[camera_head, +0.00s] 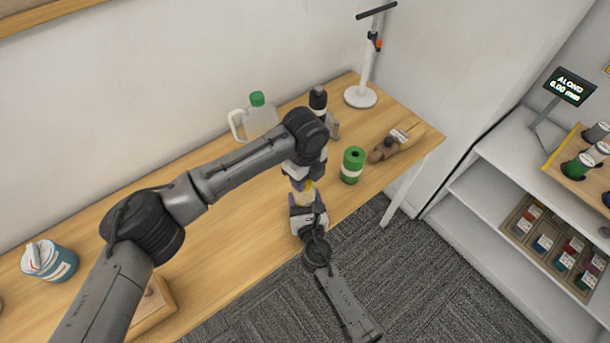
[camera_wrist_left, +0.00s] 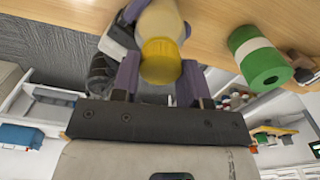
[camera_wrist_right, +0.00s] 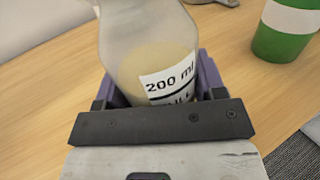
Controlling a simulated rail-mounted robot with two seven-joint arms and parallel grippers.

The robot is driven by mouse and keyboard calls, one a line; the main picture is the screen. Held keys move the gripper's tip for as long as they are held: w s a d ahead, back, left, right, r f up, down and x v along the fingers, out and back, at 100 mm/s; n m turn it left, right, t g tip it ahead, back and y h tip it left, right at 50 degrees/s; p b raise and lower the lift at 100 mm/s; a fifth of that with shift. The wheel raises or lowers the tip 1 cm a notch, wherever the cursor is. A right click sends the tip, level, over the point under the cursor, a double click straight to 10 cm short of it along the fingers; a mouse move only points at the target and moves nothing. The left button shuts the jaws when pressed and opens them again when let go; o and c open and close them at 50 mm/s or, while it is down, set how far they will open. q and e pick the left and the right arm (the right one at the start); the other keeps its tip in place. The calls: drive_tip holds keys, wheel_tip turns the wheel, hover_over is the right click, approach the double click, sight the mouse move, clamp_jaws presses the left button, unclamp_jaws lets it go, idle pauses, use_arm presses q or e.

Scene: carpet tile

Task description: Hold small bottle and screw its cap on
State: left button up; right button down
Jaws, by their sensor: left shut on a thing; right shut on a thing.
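The small bottle (camera_wrist_right: 150,45) is clear, holds pale yellowish contents and has a white label reading 200 ml. My right gripper (camera_wrist_right: 158,85) is shut around its body, one purple finger on each side. The yellow cap (camera_wrist_left: 160,60) is at the end of the bottle in the left wrist view, and my left gripper (camera_wrist_left: 158,78) is shut on it. In the head view my left gripper (camera_head: 302,172) is just above my right gripper (camera_head: 308,215), with a bit of yellow between them. I cannot tell how far the cap sits on the thread.
A green can (camera_head: 353,165) stands close by on the wooden table (camera_head: 225,225). A green-capped jug (camera_head: 260,122), a dark-topped bottle (camera_head: 318,100), a white stand (camera_head: 361,97) and a brown tool-like item (camera_head: 397,143) are behind. A blue-white tub (camera_head: 50,262) is far left.

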use_arm(q)
drive_tip(key=m, duration=1)
drive_tip(key=shift+a, duration=0.1)
drive_tip(key=m, duration=0.8)
drive_tip(key=shift+m, duration=0.4)
drive_tip(key=o, duration=0.9)
